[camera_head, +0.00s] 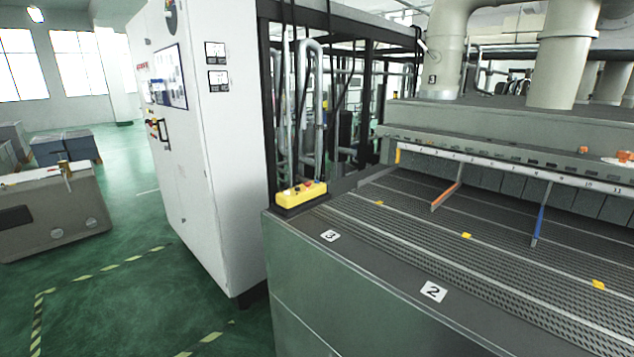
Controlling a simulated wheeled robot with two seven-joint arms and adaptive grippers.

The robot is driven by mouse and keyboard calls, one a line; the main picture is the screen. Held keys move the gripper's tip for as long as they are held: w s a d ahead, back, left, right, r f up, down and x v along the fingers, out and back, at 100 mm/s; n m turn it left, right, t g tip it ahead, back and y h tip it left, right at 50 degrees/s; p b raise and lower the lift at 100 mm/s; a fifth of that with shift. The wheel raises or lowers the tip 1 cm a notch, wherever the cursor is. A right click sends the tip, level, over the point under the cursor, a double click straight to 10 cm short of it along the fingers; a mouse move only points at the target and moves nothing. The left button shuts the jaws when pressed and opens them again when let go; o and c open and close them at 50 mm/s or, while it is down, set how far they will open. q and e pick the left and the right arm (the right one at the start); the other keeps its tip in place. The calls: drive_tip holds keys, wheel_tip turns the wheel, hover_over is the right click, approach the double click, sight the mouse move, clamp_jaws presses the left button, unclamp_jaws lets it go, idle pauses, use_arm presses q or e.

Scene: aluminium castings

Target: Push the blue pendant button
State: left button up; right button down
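A yellow pendant box (301,195) lies on the near left corner of the grey machine table (350,260). Small buttons show on its top, one of them red; they are too small for me to tell which is blue. A dark cable seems to rise from the pendant along the black frame. Neither of my grippers is in view.
A tall white cabinet (195,150) stands left of the machine. An orange bar (446,196) and a blue bar (538,226) stick out over the perforated table. Green floor with striped lines (120,264) is clear at the left, before a grey unit (55,215).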

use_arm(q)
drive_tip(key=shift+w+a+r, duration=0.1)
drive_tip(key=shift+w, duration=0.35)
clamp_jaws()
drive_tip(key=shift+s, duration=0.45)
